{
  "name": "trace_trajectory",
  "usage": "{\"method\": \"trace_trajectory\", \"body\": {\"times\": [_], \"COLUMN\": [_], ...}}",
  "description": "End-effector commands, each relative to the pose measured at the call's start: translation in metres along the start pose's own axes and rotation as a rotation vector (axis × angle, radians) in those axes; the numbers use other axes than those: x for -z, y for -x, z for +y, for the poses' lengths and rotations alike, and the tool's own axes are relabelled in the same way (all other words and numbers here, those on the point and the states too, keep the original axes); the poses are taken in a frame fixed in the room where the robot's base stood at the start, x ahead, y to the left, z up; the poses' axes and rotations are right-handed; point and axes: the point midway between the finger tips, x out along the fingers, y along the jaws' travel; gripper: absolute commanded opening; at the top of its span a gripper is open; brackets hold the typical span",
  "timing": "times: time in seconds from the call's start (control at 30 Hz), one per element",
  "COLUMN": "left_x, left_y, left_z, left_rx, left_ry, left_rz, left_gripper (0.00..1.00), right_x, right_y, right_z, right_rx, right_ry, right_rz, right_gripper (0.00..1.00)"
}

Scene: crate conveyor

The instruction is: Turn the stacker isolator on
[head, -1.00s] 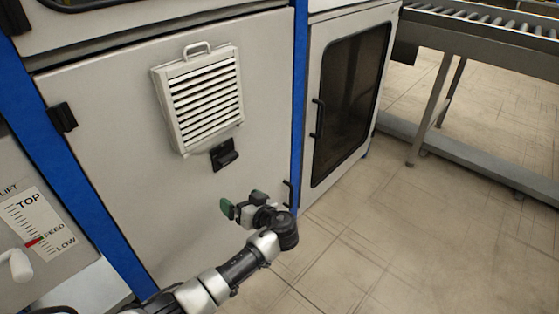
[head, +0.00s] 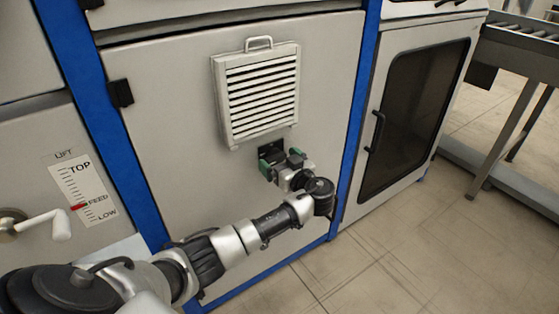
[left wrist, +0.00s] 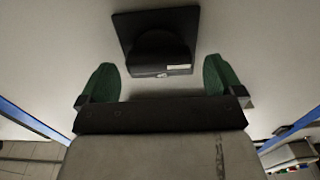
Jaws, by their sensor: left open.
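The stacker isolator appears to be the black switch (head: 268,147) on the pale cabinet door, just below the louvred vent. In the left wrist view it is a square black plate with a protruding rounded handle (left wrist: 157,50) and a small white label on its near edge. My left gripper (head: 281,160) is open, with green-padded fingers close to the switch. In the left wrist view its fingers (left wrist: 160,68) stand either side of the handle's near end with a gap on both sides; I see no contact. In the head view the gripper partly hides the switch. My right gripper is not in view.
A louvred vent (head: 262,92) with a top handle sits above the switch. A lift scale (head: 84,192) and white crank handle (head: 60,226) are at left. A windowed door (head: 415,115) and roller conveyor (head: 525,38) are at right. The tiled floor (head: 400,255) is clear.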

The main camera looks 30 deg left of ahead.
Motion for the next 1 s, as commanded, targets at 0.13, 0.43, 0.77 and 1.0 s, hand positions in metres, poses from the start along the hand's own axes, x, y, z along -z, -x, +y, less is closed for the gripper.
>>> {"method": "trace_trajectory", "body": {"times": [0.13, 0.43, 0.77, 1.0], "left_x": [0.0003, 0.0, -0.0002, -0.0004], "left_y": [-0.0048, -0.0045, -0.0042, -0.0038], "left_z": [0.0001, 0.0001, 0.0001, 0.0006], "left_rx": [-0.001, -0.001, -0.001, -0.002], "left_ry": [0.0, 0.0, -0.002, -0.054], "left_rz": [0.0, -0.001, -0.001, -0.002], "left_gripper": [0.96, 0.8, 0.46, 0.46], "right_x": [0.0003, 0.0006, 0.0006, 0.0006], "right_y": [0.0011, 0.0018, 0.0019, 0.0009], "right_z": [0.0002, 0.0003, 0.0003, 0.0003], "right_rx": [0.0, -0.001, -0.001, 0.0], "right_ry": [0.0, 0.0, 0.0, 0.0], "right_rz": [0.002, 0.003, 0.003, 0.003], "right_gripper": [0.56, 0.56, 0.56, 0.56]}}
